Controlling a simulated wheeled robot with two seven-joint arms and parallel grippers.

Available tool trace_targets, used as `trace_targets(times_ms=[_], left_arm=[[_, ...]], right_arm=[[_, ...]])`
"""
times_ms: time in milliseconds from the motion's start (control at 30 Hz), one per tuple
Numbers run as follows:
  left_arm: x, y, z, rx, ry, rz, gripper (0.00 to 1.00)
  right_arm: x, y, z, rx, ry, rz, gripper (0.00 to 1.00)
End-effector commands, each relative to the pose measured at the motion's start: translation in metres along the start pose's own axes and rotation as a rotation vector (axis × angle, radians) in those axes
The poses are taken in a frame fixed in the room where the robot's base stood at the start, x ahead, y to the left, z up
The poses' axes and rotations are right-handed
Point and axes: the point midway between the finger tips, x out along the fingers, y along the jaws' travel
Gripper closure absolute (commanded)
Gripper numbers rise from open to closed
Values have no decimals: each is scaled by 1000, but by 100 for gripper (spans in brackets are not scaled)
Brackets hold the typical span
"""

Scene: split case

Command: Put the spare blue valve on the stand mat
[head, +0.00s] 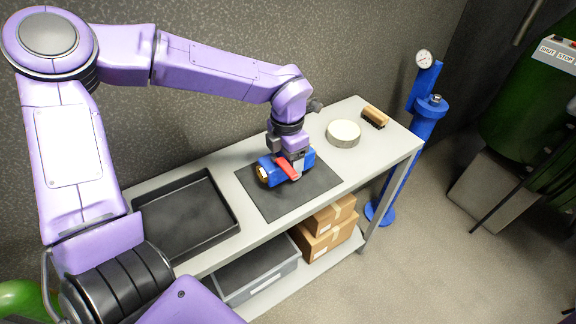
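The blue valve (268,171) has a red lever and a brassy end at its left. It is at the dark stand mat (318,187) on the grey bench, and appears to lie on it. My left gripper (291,156) points down right at the valve, over its middle. The fingertips are hidden or too small to make out, so I cannot tell whether they grip the valve. My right gripper is not in view.
A black tray (232,207) sits on the bench left of the mat. A round pale-topped tin (343,133) and a brush (375,117) are at the right end. Cardboard boxes (325,238) and a grey bin (262,282) are below. A blue pump stand (422,126) is beyond.

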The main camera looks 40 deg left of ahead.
Motion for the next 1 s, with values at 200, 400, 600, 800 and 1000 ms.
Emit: trace_targets(times_ms=[200,400,600,800,1000], left_arm=[[20,-1,0,2,-1,-1,94],[20,-2,0,2,-1,-1,94],[23,-2,-1,2,2,-1,10],[23,-2,-1,1,2,-1,10],[8,-2,0,-1,-1,-1,10]], right_arm=[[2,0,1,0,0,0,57],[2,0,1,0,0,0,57],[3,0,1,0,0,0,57],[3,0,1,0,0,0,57],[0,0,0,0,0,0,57]])
